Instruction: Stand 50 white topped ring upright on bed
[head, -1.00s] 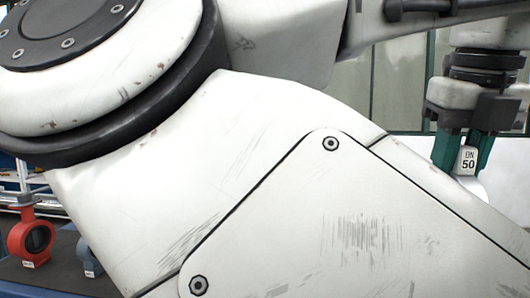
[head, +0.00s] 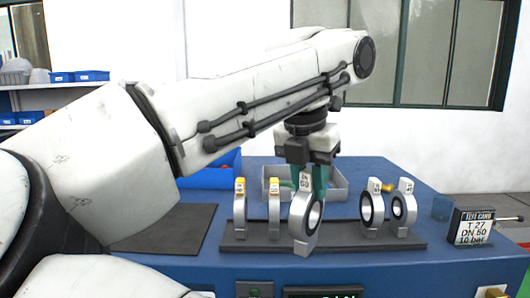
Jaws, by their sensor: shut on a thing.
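My gripper (head: 309,178) points down with its green fingers shut on a grey ring with a white top marked 50 (head: 297,217). The ring hangs slightly tilted in front of the middle of a long dark bed (head: 341,235). Its lower edge overlaps the bed's front edge in the picture; I cannot tell whether it touches. Two yellow-topped rings stand upright on the bed's left part, one at the far left (head: 239,214) and one nearer the middle (head: 274,214). Two white-topped rings stand on the right part, a left one (head: 366,213) and a right one (head: 398,217).
All this is on a blue bench (head: 410,263). A test card reading T 27, DN 50, 10 bar (head: 470,228) stands right of the bed, beside a blue cup (head: 442,208). A grey tray (head: 338,186) and blue bin (head: 215,176) are behind. A dark mat (head: 170,230) lies left.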

